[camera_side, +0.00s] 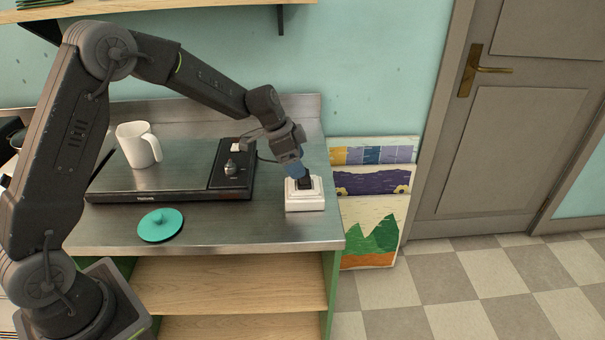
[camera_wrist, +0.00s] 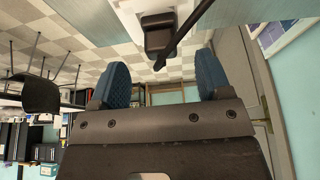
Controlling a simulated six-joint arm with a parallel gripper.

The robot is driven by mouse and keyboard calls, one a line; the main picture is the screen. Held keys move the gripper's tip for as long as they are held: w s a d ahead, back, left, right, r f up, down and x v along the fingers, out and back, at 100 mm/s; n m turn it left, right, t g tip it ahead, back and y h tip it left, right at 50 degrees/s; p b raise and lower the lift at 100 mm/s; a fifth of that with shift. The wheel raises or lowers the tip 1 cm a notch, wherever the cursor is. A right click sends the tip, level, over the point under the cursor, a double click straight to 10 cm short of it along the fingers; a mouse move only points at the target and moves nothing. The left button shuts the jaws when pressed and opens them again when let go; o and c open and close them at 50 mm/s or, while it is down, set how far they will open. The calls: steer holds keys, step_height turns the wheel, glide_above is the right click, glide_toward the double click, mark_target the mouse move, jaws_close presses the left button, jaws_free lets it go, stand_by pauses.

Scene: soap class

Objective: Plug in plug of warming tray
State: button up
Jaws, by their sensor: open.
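The warming tray (camera_side: 180,178) is a flat steel plate with a black frame and a black control panel at its right end, on the steel counter. A white socket box (camera_side: 305,203) stands near the counter's right edge. A dark plug (camera_side: 305,184) sits at the top of the box; its prongs are hidden. In the wrist view the plug (camera_wrist: 157,35) shows with its black cord against the white box (camera_wrist: 128,12). My gripper (camera_side: 299,173) is low over the box. Its blue fingers (camera_wrist: 160,78) are apart with nothing between them, and the plug lies just beyond their tips.
A white mug (camera_side: 138,145) stands on the tray's plate. A teal lid (camera_side: 161,225) lies on the counter (camera_side: 235,225) in front of the tray. Painted panels (camera_side: 370,210) lean on the wall right of the counter. The counter between lid and box is clear.

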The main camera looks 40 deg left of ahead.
steer(key=v, duration=0.8)
steer(key=shift+r, duration=0.3)
steer(key=shift+s, duration=0.1)
steer(key=s+d+r+n+y, duration=0.1)
steer(key=s+d+r+n, duration=0.1)
steer(key=s+r, duration=0.35)
steer(key=s+d+r+n+y, duration=0.1)
steer(key=s+d+r+n, duration=0.15)
steer(key=s, duration=0.65)
steer(key=s+n+t+y, duration=0.1)
steer(key=s+n, duration=0.3)
steer(key=s, duration=1.1)
steer(key=shift+s+d+f+t, duration=0.15)
steer(key=shift+s+d+t, duration=0.2)
steer(key=shift+t, duration=0.35)
steer(key=shift+n, duration=0.25)
steer(key=shift+c, duration=1.3)
